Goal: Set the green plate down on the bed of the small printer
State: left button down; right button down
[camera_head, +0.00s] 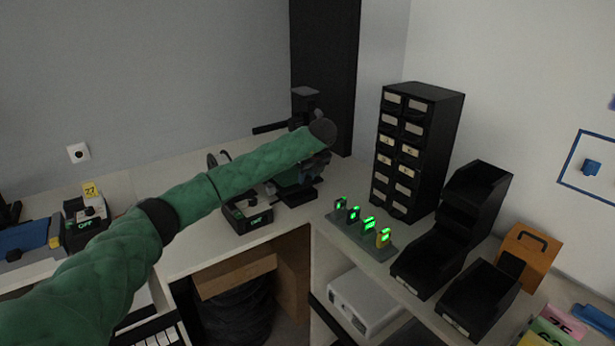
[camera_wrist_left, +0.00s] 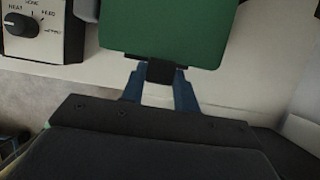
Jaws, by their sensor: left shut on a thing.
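The green plate (camera_wrist_left: 165,30) fills the top middle of the left wrist view, its far end cut off by the frame. My left gripper (camera_wrist_left: 160,72) is shut on the dark tab at the plate's near edge. The plate is not clear in the head view. My right gripper is not in view.
A black drawer cabinet (camera_head: 416,150) stands right of the printer. A grey rack (camera_head: 352,234) with several green-lit devices, black bins (camera_head: 480,300) and an orange box (camera_head: 532,255) line the right bench. Another machine (camera_head: 85,225) stands at left. A dial box (camera_wrist_left: 40,28) shows in the wrist view.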

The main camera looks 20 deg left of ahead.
pick_arm(q)
jog(key=shift+f+b, duration=0.7)
jog(key=shift+f, duration=0.45)
jog(key=c, duration=1)
grip_release()
jog(key=shift+r, duration=0.1)
jog(key=shift+o, duration=0.2)
jog(key=shift+r, duration=1.6)
jog(key=b+v, duration=0.2)
jog(key=v, duration=0.5)
jog(key=shift+s+r, duration=0.15)
jog(key=shift+r, duration=0.1)
